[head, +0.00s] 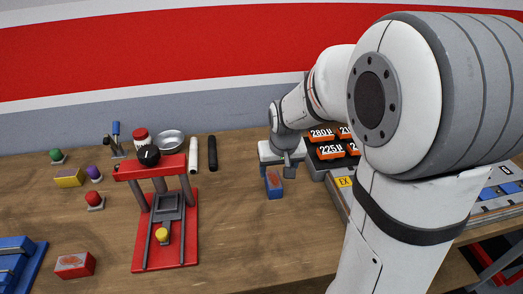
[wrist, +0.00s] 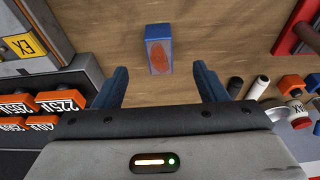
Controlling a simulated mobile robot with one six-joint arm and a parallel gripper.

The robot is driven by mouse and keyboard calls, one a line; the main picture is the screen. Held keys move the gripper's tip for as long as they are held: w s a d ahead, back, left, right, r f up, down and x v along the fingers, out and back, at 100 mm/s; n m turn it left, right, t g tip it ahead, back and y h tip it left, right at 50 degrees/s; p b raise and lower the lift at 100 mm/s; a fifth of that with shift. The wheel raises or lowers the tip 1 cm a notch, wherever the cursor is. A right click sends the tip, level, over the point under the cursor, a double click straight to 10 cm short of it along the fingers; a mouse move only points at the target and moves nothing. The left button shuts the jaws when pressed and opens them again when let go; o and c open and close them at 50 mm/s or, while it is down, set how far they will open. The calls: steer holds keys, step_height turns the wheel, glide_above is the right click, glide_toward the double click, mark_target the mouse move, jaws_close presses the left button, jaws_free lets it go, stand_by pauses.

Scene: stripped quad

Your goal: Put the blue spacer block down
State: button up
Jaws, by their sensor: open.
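The blue spacer block (head: 274,186) stands on the wooden table (head: 240,240), left of the grey case with orange labelled blocks. It has a reddish-orange patch on one face. In the wrist view the block (wrist: 158,49) lies beyond the fingertips, midway between them across the picture and apart from both. My gripper (head: 283,168) is at the block's far side in the head view. In the wrist view my gripper (wrist: 156,75) has its two blue fingers spread wide, with nothing between them.
A red press frame (head: 190,235) with a yellow knob stands to the left. White (head: 193,154) and black (head: 212,153) cylinders, a metal bowl (head: 171,139) and a red block (head: 75,265) are around it. The orange labelled blocks (head: 331,152) are right.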

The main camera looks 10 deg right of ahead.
mark_target(274, 179)
steer(key=w+f, duration=0.1)
steer(key=w, duration=0.2)
steer(key=shift+a+f, duration=0.1)
steer(key=shift+f, duration=0.3)
steer(key=shift+d+p+x, duration=0.2)
steer(key=shift+p+x, duration=0.75)
steer(key=shift+x, duration=2.9)
steer(key=shift+w, duration=0.1)
jaws_close()
steer(key=shift+r, duration=0.1)
